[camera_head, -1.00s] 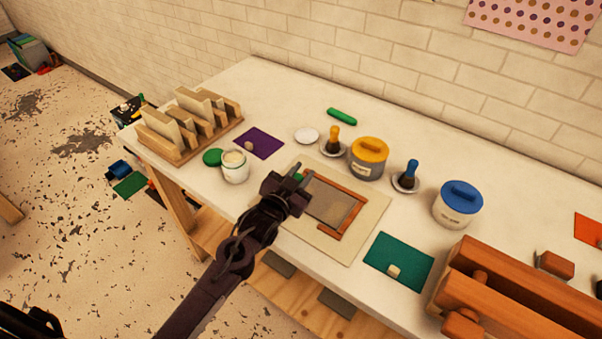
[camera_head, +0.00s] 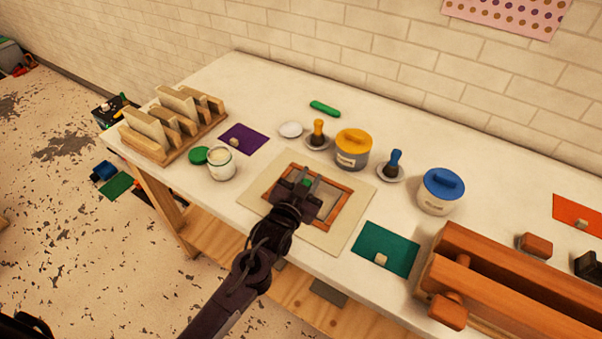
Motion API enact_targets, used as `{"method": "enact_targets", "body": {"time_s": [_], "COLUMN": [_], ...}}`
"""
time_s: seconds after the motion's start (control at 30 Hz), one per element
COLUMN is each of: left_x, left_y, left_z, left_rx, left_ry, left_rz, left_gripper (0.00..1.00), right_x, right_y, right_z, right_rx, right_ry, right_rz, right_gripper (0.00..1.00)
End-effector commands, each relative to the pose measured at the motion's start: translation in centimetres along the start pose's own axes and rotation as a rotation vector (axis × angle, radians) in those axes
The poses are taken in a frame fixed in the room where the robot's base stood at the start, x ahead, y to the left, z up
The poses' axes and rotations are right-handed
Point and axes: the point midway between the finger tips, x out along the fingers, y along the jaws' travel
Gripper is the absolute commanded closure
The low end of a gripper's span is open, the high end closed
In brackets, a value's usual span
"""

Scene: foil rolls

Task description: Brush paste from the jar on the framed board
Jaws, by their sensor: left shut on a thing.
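The framed board (camera_head: 346,203) lies on a pale sheet on the white table, an orange-brown wooden frame around a grey panel. The glass jar (camera_head: 221,165) of pale paste stands open to its left, its green lid (camera_head: 198,156) beside it. My left gripper (camera_head: 308,181) is over the framed board, its fingers pointing at the far side. It is shut on a small green thing (camera_head: 306,183), which looks like a brush handle. The brush's lower end is hidden, so I cannot tell whether it touches the board. My right gripper is not in view.
A wooden rack (camera_head: 172,126) stands at left, a large wooden press-like piece (camera_head: 500,280) at right. A green mat (camera_head: 385,249) lies nearby.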

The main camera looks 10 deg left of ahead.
Motion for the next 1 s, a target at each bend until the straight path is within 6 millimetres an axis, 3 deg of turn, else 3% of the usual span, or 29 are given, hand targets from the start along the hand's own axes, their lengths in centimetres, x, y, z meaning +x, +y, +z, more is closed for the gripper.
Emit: {"method": "enact_targets", "body": {"time_s": [1.0], "left_x": [-0.8], "left_y": [5.7], "left_z": [-1.4], "left_rx": [-0.002], "left_ry": [-0.003], "left_rz": [0.002], "left_gripper": [0.99], "right_x": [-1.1], "right_y": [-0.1], "right_z": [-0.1], "right_rx": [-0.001], "right_ry": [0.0], "right_rz": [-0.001], "right_gripper": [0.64]}}
